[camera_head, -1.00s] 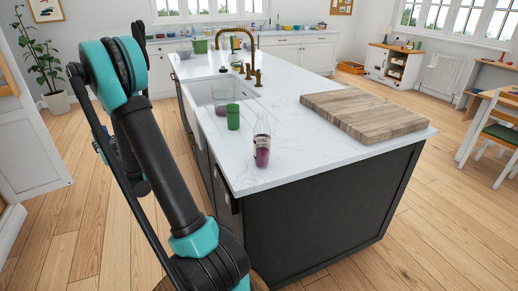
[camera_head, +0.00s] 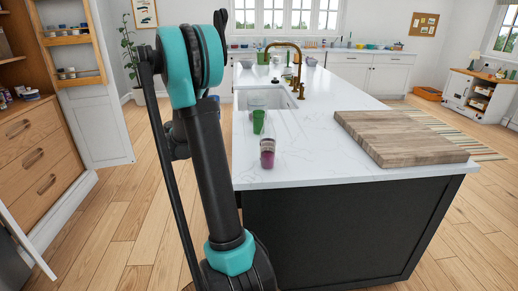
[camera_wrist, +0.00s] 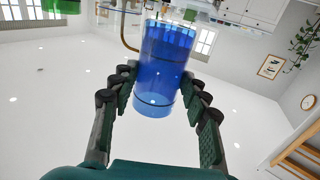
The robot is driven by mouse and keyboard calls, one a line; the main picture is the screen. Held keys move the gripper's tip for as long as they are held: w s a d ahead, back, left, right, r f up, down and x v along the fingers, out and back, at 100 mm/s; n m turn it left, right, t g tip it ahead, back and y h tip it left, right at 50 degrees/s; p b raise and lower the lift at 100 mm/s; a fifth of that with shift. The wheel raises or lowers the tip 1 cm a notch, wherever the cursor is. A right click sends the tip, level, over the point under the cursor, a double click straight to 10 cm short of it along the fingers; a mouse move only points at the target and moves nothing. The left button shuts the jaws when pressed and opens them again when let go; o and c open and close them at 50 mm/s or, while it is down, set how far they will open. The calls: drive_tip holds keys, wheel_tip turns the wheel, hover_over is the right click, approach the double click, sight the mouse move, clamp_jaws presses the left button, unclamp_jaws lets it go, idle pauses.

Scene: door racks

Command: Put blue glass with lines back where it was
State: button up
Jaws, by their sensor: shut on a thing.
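In the wrist view, my gripper (camera_wrist: 160,85) is shut on a clear blue glass (camera_wrist: 166,52) with thin dark lines around it. The fingers press on its two sides. In the head view, the held glass and my fingertips are hidden behind my arm. On the white island counter (camera_head: 315,150) stand a purple glass (camera_head: 267,153) near the front left corner, a green glass (camera_head: 259,121) behind it, and a greyish clear glass (camera_head: 257,103) further back by the sink.
A wooden cutting board (camera_head: 400,138) lies on the right of the island. A sink (camera_head: 285,97) and brass faucet (camera_head: 297,70) are at its left. A wooden drawer cabinet (camera_head: 40,160) stands at the left. Wood floor (camera_head: 130,215) is open between cabinet and island.

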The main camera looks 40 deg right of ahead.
drive_tip(key=s+d+r+m+g+h, duration=0.1)
drive_tip(key=s+d+r+m+g, duration=0.4)
drive_tip(key=s, duration=0.5)
drive_tip(key=s+d+r+m+g+h, duration=0.2)
drive_tip(key=s+d+r+m+g, duration=0.15)
drive_tip(key=s+r+g, duration=0.4)
drive_tip(key=f, duration=0.7)
drive_tip(key=s+f, duration=0.1)
drive_tip(key=f, duration=1.2)
drive_tip(key=shift+s+d+f, duration=0.25)
drive_tip(key=shift+s+f, duration=0.05)
drive_tip(key=o, duration=1.4)
drive_tip(key=shift+f, duration=0.1)
drive_tip(key=shift+o, duration=0.2)
drive_tip(key=w+a, duration=0.2)
drive_tip(key=a, duration=0.9)
drive_tip(key=shift+a, duration=0.4)
